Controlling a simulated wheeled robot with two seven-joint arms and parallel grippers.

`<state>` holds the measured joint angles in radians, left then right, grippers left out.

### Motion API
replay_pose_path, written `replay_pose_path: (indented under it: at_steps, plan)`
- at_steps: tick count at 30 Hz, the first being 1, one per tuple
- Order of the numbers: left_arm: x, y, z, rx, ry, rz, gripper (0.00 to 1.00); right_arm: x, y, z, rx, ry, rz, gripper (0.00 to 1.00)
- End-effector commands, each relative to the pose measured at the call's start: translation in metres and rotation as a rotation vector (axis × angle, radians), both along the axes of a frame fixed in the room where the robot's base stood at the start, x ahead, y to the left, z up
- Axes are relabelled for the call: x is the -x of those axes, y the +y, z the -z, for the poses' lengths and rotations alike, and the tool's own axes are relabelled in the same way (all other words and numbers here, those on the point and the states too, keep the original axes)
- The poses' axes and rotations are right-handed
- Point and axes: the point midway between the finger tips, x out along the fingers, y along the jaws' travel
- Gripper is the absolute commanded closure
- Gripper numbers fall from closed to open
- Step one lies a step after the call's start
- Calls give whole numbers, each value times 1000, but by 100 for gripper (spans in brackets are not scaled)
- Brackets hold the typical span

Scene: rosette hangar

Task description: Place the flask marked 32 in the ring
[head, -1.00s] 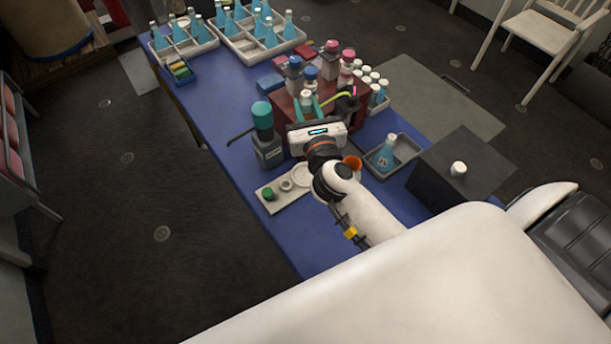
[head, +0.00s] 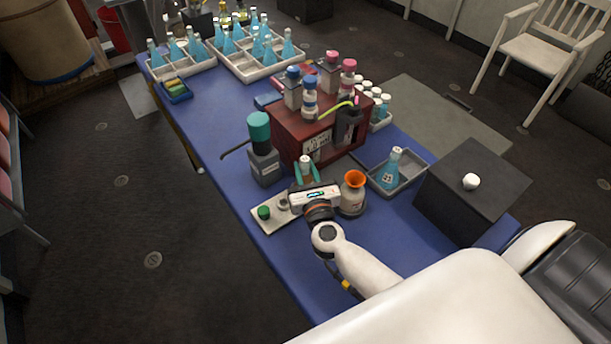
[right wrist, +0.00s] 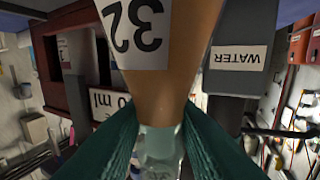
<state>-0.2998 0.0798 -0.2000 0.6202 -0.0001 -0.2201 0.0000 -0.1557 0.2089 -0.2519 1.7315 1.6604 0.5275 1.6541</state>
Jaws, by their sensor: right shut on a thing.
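My right gripper (head: 305,173) is shut on the neck of the flask marked 32. In the right wrist view this flask (right wrist: 170,85) is amber-brown with a white label that reads 32 upside down, and the teal fingers (right wrist: 160,140) close on its clear neck. In the head view only its pale top (head: 305,160) shows above the fingers; the body is hidden. The gripper is over the far end of a pale board (head: 277,219) with a green-capped piece (head: 264,212) and a small ring (head: 283,203). The board's larger ring is hidden. My left gripper is not in view.
A grey WATER bottle with a teal cap (head: 264,165) stands left of the gripper. A red-brown box (head: 290,128) with bottles is behind. A jar with an orange funnel (head: 353,197) stands close on the right. A tray (head: 412,178) and a dark block (head: 460,205) lie farther right.

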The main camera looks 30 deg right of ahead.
Motion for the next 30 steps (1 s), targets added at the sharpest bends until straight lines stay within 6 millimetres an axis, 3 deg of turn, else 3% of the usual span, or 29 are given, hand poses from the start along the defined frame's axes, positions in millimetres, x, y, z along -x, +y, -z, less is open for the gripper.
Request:
replay_pose_path:
  at_steps: [13, 14, 18, 30]
  plan:
    - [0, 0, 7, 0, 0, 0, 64, 0, 0, 9, 0, -3, 1, 100]
    - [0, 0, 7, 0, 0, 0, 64, 0, 0, 10, -1, -1, 0, 73]
    - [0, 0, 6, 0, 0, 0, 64, 0, 0, 9, 0, -1, 0, 52]
    - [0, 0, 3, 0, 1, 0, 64, 5, 1, 7, 0, 2, 0, 52]
